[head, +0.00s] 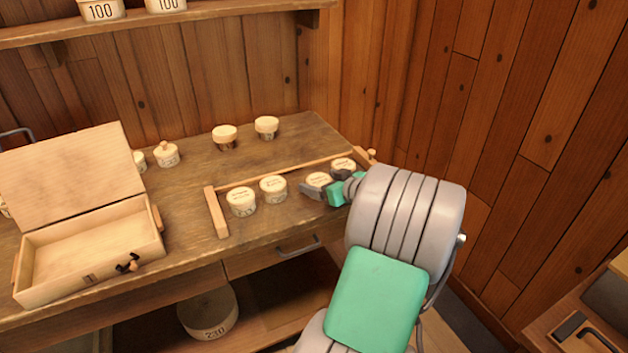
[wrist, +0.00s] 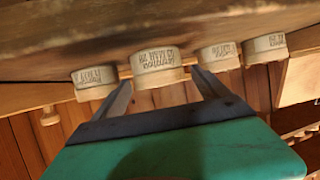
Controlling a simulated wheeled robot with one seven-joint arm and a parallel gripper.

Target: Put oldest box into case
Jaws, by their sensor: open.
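Several round cream boxes with lettered labels stand in a row on the bench, including the far-left one (head: 241,203), its neighbour (head: 273,189), a third (head: 318,179) and the far-right one (head: 343,165). The label dates are too small or blurred to read surely. My gripper (head: 322,186) is open at the third box. In the wrist view, which looks upside down, that box (wrist: 157,68) shows between and beyond my fingers (wrist: 163,88), not held. The open wooden case (head: 92,252) stands at the left, lid raised, its visible inside empty.
A thin wooden rail (head: 285,172) runs behind the row, with a wooden end piece (head: 216,212) at its left. More lidded pots (head: 225,137) stand farther back. A shelf (head: 165,22) hangs above. Bare bench lies between case and row.

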